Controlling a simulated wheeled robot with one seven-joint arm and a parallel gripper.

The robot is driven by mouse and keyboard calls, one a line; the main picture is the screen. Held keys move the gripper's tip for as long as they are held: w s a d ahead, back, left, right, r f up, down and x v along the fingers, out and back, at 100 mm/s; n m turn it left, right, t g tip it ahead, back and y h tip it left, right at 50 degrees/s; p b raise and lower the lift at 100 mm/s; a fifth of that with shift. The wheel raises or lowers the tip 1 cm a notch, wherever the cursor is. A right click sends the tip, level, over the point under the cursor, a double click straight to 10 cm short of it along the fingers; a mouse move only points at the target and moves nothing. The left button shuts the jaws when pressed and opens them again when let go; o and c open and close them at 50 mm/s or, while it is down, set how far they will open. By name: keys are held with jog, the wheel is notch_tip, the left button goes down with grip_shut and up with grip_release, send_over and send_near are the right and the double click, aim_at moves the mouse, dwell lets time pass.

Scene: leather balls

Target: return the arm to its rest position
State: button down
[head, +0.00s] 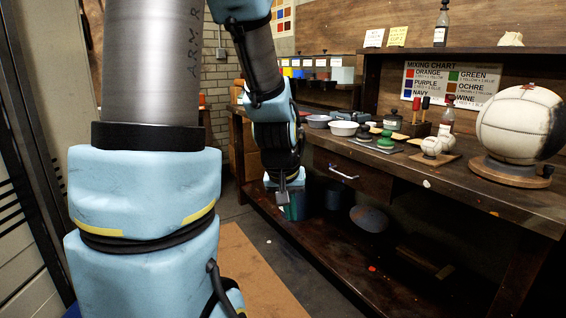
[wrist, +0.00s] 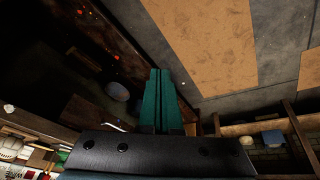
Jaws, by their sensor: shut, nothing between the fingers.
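My arm rises on the left of the head view and bends down at the centre. My gripper (head: 292,212) hangs pointing downward in front of the workbench (head: 450,195), below the level of its top. In the wrist view the two teal fingers of my gripper (wrist: 160,72) lie side by side, shut, with nothing between them. No object touches the fingers in the wrist view.
The bench top holds white bowls (head: 343,128), small balls and a large white leather ball (head: 520,122) on a wooden stand (head: 510,172). A lower shelf (head: 400,275) carries a rounded item (head: 369,219). A tan mat (head: 250,270) lies on clear floor.

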jog(key=s+a+f+g+y, duration=0.1)
jog(key=s+a+f+g, duration=0.1)
jog(key=s+a, duration=0.65)
notch_tip(320, 180, up, 13)
jog(key=w+p, duration=0.1)
jog(key=p, duration=1.1)
